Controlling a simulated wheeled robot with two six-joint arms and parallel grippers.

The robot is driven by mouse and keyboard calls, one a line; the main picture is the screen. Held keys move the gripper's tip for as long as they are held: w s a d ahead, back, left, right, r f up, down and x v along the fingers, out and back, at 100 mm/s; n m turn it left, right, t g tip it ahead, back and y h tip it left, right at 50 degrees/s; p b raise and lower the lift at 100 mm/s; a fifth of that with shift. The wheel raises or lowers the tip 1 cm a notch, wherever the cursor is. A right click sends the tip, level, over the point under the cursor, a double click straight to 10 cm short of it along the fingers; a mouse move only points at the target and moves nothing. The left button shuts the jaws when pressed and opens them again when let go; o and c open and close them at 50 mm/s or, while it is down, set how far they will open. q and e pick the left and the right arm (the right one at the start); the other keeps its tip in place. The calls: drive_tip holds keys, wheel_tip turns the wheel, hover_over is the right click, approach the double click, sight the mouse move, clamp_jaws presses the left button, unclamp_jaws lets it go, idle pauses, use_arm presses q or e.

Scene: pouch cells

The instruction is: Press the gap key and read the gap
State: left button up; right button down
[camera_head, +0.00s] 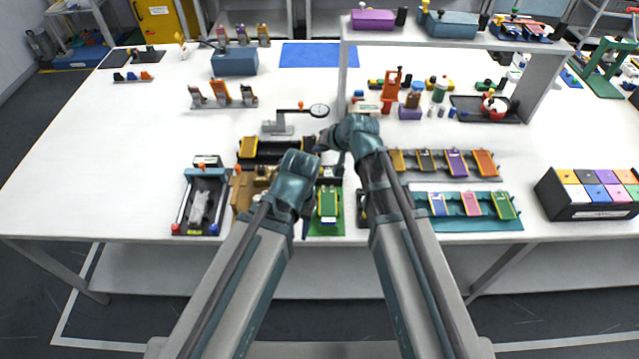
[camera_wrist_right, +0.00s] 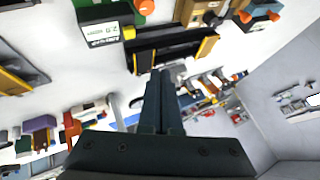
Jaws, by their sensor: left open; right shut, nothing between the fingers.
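A small dark box with a white display face (camera_wrist_right: 101,31) is at the upper left of the right wrist view. A yellow key-like block (camera_wrist_right: 129,33) is at its side. The display's characters are too small and tilted to read. In the head view a dark box with a light face (camera_head: 331,171) sits between my two arms, partly hidden. My right gripper (camera_head: 322,143) is shut and empty. Its fingers (camera_wrist_right: 160,74) point toward a black rail (camera_wrist_right: 172,50), apart from the yellow block. My left gripper (camera_head: 306,225) is open, low beside a green board, partly hidden by its wrist.
A brown fixture (camera_head: 245,188) and a black tray with red and blue knobs (camera_head: 205,182) stand left of my left arm. Racks of coloured cells (camera_head: 467,224) lie to the right. A white shelf (camera_head: 455,40) stands behind. The table's left middle is clear.

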use_arm(q)
drive_tip(key=shift+s+f, duration=0.4)
drive_tip(key=shift+s, duration=0.05)
use_arm(e)
drive_tip(key=shift+w+d+r+m+t, duration=0.1)
drive_tip(key=shift+w+r+m+t, duration=0.15)
drive_tip(key=shift+w, duration=0.35)
drive_tip(key=shift+w+d+r+m+t, duration=0.1)
drive_tip(key=shift+w+m+t, duration=0.15)
drive_tip(key=shift+w, duration=0.3)
use_arm(q)
wheel_tip(320, 180, down, 9)
drive_tip(key=b, duration=0.9)
use_arm(e)
hover_over(321, 175)
wheel_tip(321, 175, down, 9)
drive_tip(key=shift+w+r, duration=0.1)
use_arm(q)
drive_tip(key=shift+f+b, duration=0.35)
drive_tip(key=shift+b, duration=0.15)
use_arm(e)
drive_tip(key=shift+f, duration=0.45)
